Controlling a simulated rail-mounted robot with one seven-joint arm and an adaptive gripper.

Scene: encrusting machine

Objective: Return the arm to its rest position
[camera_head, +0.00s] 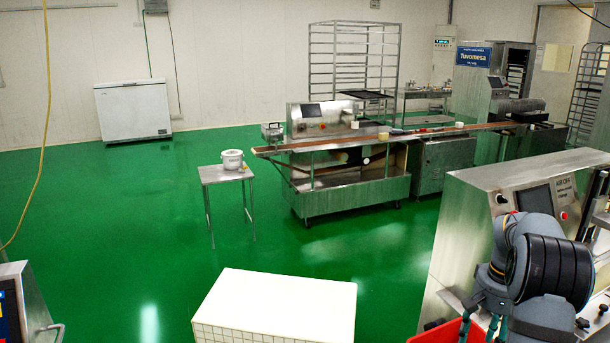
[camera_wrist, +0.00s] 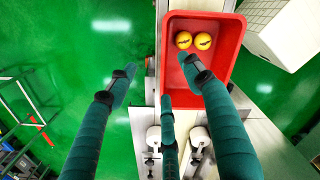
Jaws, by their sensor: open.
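My arm shows at the lower right of the head view, in front of the steel encrusting machine (camera_head: 465,225). My gripper (camera_head: 482,330) hangs at the bottom edge, its teal fingers partly cut off by the frame. In the wrist view my gripper (camera_wrist: 157,72) has its three teal fingers spread apart with nothing between them. The right fingertip overlaps the red crate (camera_wrist: 230,60) in the picture; whether it touches cannot be told. Two yellow round pieces with dark marks (camera_wrist: 203,41) lie at one end of the crate. The crate also shows beside my gripper in the head view (camera_head: 432,334).
A white tiled block (camera_head: 275,305) stands at the front centre. A steel conveyor machine (camera_head: 350,185), a small table (camera_head: 228,175) with a white pot and a white freezer (camera_head: 133,110) stand farther back. A yellow cable (camera_head: 45,120) hangs at far left.

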